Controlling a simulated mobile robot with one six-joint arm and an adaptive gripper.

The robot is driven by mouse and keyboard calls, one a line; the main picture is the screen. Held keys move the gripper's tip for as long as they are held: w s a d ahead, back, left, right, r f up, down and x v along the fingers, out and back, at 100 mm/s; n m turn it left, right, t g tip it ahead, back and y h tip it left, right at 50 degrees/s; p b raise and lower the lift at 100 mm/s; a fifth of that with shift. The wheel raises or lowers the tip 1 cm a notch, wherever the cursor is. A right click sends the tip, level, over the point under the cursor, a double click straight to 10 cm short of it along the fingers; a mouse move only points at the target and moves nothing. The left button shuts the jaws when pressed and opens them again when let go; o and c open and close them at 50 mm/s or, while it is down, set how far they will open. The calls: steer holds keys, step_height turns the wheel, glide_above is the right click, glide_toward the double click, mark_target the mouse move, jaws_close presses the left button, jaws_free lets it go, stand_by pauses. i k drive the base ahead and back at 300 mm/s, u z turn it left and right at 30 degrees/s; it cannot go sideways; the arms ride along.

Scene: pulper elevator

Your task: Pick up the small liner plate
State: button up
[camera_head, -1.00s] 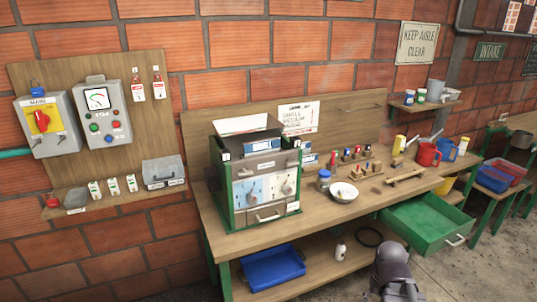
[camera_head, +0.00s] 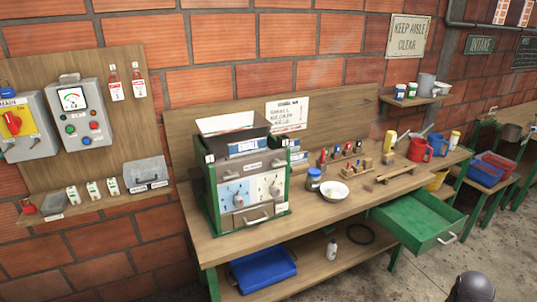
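A blue label reading SMALL (camera_head: 248,146) is on the upper front of the green-framed machine (camera_head: 247,190), below its open hopper. I cannot tell whether it marks the small liner plate itself. More blue-labelled pieces (camera_head: 296,146) stand just right of the machine, partly hidden by it, and their words are too small to read. A dark rounded part of my arm (camera_head: 470,288) shows at the bottom right edge. My gripper is out of view.
The wooden bench (camera_head: 330,208) also holds a white bowl (camera_head: 335,191), a jar (camera_head: 313,180) and a red mug (camera_head: 418,149). A green drawer (camera_head: 420,222) stands open at the front right. A blue tray (camera_head: 262,270) lies on the lower shelf.

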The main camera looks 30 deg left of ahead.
mark_target(243, 148)
steer(key=z, duration=0.8)
steer(key=k, duration=0.75)
steer(key=u, duration=2)
steer(key=i, duration=0.25)
steer(key=z, duration=0.5)
